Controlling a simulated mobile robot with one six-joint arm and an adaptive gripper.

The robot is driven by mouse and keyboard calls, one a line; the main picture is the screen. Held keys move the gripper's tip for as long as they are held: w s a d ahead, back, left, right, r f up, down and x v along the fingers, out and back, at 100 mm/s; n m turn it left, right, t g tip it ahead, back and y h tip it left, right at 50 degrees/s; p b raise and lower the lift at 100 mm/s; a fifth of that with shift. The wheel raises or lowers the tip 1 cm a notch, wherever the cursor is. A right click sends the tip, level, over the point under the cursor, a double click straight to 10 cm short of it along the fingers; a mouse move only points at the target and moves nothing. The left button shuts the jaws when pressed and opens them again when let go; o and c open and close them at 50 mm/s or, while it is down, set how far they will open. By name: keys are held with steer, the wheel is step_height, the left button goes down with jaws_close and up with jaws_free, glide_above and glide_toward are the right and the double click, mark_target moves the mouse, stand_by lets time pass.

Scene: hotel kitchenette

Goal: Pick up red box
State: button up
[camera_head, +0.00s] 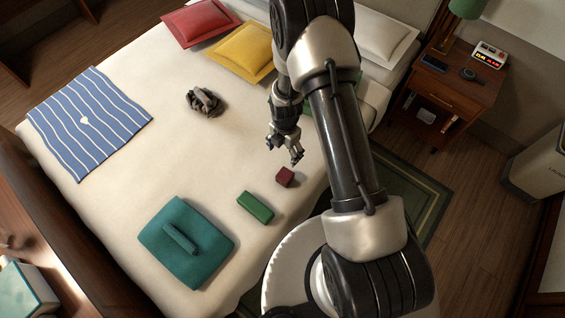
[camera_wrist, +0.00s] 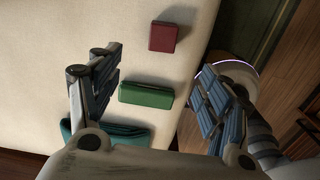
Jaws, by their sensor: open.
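The red box (camera_head: 285,177) is a small dark red block on the bed's white cover, near the bed's edge. In the wrist view the red box (camera_wrist: 163,36) lies beyond the fingertips, near the top middle. My gripper (camera_head: 286,150) hangs above the bed, behind and close to the red box in the head view. In the wrist view my gripper (camera_wrist: 160,80) has its two fingers wide apart with nothing held between them.
A green box (camera_head: 256,207) lies beside the red box. A folded teal cloth (camera_head: 160,253), a blue striped cloth (camera_head: 90,120), a dark crumpled item (camera_head: 204,102) and red (camera_head: 198,22) and yellow (camera_head: 238,52) pillows are on the bed (camera_head: 150,165). A nightstand (camera_head: 455,85) stands right.

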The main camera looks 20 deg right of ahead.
mark_target(285, 174)
steer(key=shift+n, duration=0.5)
steer(key=f+b, duration=0.1)
steer(key=f, duration=0.5)
steer(key=f+b, duration=0.2)
steer(key=f, duration=0.5)
steer(key=f+b, duration=0.2)
steer(key=f, duration=0.5)
steer(key=shift+s, duration=0.25)
steer(key=shift+r, duration=0.1)
steer(key=shift+c, duration=0.4)
steer(key=c, duration=1.1)
